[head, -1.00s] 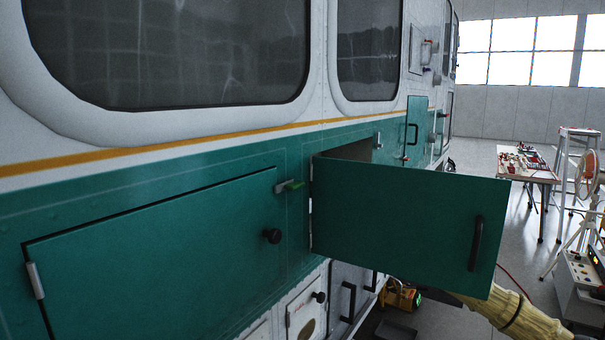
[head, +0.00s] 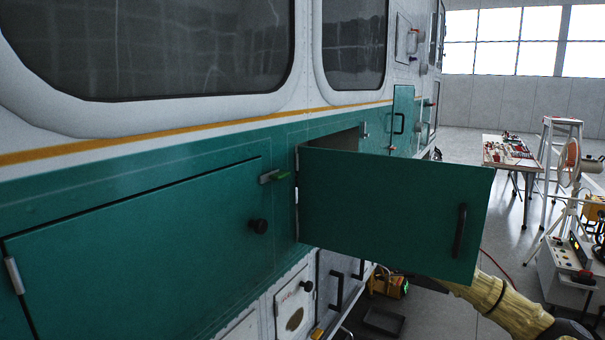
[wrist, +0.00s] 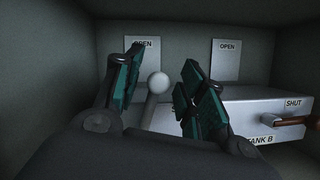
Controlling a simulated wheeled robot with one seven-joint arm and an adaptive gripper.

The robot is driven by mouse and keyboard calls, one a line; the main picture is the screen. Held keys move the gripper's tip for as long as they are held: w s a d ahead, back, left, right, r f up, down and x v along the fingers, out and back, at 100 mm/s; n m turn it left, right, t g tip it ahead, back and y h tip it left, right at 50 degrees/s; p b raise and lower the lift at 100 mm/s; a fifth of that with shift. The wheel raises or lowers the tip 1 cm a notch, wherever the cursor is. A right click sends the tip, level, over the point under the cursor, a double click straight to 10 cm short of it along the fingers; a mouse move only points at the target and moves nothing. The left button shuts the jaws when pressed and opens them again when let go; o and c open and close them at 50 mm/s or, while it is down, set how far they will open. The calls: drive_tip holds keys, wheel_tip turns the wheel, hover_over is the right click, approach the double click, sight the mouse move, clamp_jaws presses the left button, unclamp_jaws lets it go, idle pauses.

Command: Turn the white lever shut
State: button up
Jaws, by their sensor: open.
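In the wrist view, the white lever (wrist: 157,83) stands upright with a round ball knob on top, inside a grey compartment. My gripper (wrist: 162,60) is open, with one teal-padded finger on each side of the knob. I cannot tell whether either finger touches it; the lever's lower part is partly hidden by my gripper. One OPEN label (wrist: 143,43) is on the back wall behind the lever. In the head view, my gripper is hidden behind the open green door (head: 395,212).
A second lever with a brown handle (wrist: 297,121) sits at the right, near a SHUT label (wrist: 293,103) and a TANK B label (wrist: 262,139). Another OPEN label (wrist: 229,58) is above. Compartment walls are close around. In the head view, a table (head: 510,155) stands at the right.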

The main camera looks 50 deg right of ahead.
drive_tip(key=v, duration=0.7)
drive_tip(key=shift+s, duration=0.25)
idle(0.3)
